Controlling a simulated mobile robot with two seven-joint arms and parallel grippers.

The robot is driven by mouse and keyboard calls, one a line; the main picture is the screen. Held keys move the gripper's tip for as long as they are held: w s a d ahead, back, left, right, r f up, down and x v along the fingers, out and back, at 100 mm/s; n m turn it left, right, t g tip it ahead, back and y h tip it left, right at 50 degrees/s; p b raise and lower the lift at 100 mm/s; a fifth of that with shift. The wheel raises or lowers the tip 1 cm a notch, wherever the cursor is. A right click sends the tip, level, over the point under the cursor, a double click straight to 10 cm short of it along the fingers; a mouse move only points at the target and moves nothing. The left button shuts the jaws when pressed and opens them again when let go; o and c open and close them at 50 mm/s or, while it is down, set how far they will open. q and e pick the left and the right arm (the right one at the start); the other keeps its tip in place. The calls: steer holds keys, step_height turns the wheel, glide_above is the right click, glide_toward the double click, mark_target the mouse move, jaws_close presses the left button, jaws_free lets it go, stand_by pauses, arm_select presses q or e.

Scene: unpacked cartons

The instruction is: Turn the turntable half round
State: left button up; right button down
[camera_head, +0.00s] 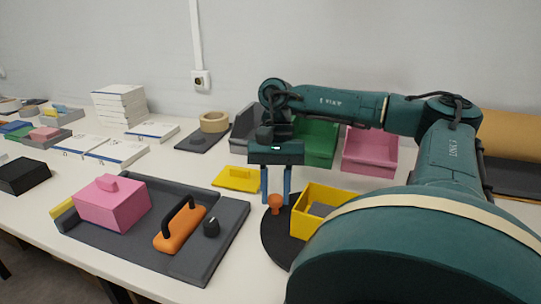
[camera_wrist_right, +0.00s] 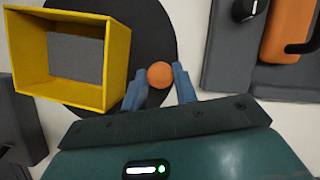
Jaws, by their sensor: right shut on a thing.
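The turntable (camera_head: 272,239) is a dark round disc on the white table, partly hidden by my right arm. It also shows in the right wrist view (camera_wrist_right: 150,40). An orange knob (camera_head: 275,202) stands at its edge, seen as a round ball in the right wrist view (camera_wrist_right: 160,75). A yellow open box (camera_head: 305,224) with a grey inside sits on the disc; it shows in the right wrist view too (camera_wrist_right: 115,60). My right gripper (camera_head: 276,200) points down with its blue fingers on both sides of the knob, shut on it. My left gripper is in neither view.
Left of the turntable lies a dark tray (camera_head: 225,240) with a pink block (camera_head: 113,206), an orange handled block (camera_head: 181,232) and a black knob. A yellow lidded piece (camera_head: 237,179) lies behind it. Green (camera_head: 318,143) and pink (camera_head: 370,152) bins stand at the back.

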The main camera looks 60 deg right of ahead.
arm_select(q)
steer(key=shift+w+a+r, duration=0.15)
arm_select(e)
steer(key=shift+a+n, duration=0.55)
steer(key=shift+n, duration=0.05)
steer(key=shift+s, duration=0.1)
steer(key=c, duration=1.1)
jaws_free()
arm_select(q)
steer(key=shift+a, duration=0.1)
arm_select(e)
steer(key=shift+r, duration=0.1)
arm_select(q)
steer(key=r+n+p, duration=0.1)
steer(key=p, duration=0.4)
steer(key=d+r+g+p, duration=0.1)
steer(key=p, duration=0.4)
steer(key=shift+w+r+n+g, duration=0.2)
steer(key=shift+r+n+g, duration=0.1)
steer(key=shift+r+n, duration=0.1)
arm_select(e)
steer(key=v, duration=1.3)
steer(key=shift+w+a, duration=0.15)
steer(key=shift+w, duration=0.1)
